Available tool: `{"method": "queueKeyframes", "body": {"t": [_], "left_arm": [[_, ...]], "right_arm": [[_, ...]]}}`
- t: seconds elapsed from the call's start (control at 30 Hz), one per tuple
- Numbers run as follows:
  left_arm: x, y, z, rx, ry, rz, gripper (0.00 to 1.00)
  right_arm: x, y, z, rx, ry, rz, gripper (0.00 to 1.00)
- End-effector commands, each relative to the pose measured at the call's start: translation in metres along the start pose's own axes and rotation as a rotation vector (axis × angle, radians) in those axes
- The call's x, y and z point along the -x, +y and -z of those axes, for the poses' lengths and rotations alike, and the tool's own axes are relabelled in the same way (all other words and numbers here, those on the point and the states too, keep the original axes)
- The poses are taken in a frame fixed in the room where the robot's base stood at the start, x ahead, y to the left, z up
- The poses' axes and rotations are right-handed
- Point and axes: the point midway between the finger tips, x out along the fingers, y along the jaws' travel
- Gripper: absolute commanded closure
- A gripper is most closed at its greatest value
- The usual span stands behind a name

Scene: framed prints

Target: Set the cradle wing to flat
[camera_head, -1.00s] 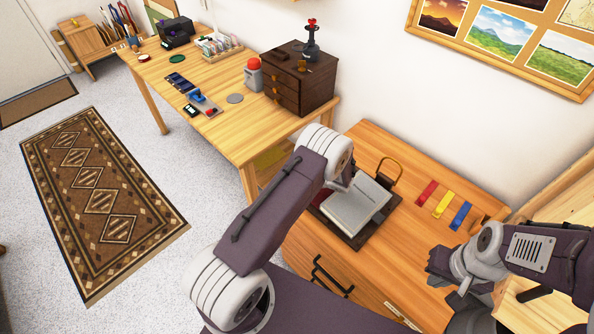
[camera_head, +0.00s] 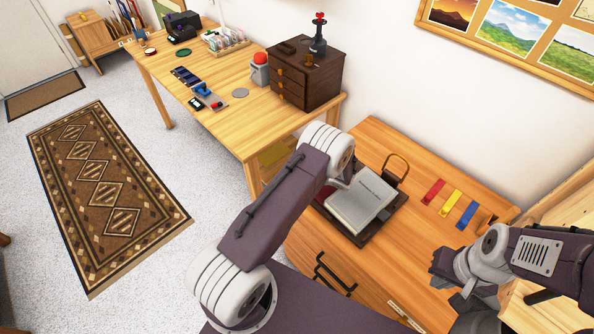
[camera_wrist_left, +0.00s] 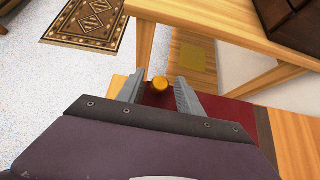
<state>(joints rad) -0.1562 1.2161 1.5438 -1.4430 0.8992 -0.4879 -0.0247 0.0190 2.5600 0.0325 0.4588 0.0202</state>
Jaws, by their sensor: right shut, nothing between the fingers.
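The cradle (camera_head: 360,240) is a dark base on the wooden cabinet top, holding a grey-white book (camera_head: 362,203). A red panel with a yellow knob (camera_wrist_left: 159,83) shows in the left wrist view; the red panel (camera_wrist_left: 235,110), seemingly the cradle wing, is partly hidden by my gripper, and its tilt is unclear. My left gripper (camera_wrist_left: 159,92) is open, with its fingers on either side of the knob and gaps showing. In the head view my left arm hides its fingers. My right gripper (camera_head: 440,275) is shut and empty above the cabinet's right side.
Red, yellow and blue strips (camera_head: 450,203) lie right of the cradle. A brass-coloured loop (camera_head: 397,168) rises behind the book. A long table (camera_head: 215,120) with a dark drawer chest (camera_head: 306,78) stands to the left. A patterned rug (camera_head: 105,195) lies on the floor.

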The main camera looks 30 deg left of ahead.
Motion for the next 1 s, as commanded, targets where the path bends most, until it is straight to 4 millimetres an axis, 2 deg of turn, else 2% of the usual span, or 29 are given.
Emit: {"method": "queueKeyframes", "body": {"t": [0.3, 0.37, 0.6, 0.7, 0.8, 1.0], "left_arm": [[0.004, -0.001, 0.001, -0.001, 0.001, 0.003, 0.57], [0.012, -0.001, 0.001, -0.001, 0.002, 0.003, 0.57], [0.065, -0.001, 0.0, -0.001, 0.002, 0.004, 0.57], [0.08, -0.001, 0.0, -0.001, 0.001, 0.003, 0.57], [0.088, 0.0, 0.0, 0.0, 0.003, 0.001, 0.57], [0.09, 0.0, 0.0, 0.0, 0.002, 0.0, 0.57]], "right_arm": [[0.0, 0.0, 0.0, 0.0, 0.0, 0.0, 1.0], [0.001, 0.0, 0.0, 0.0, 0.0, 0.0, 1.0], [0.001, 0.0, 0.0, 0.0, 0.0, 0.0, 1.0], [0.001, 0.0, 0.0, 0.0, 0.0, 0.0, 1.0], [0.001, 0.0, 0.0, 0.0, 0.0, 0.0, 1.0], [0.001, 0.0, 0.0, 0.0, 0.0, 0.0, 1.0]]}}
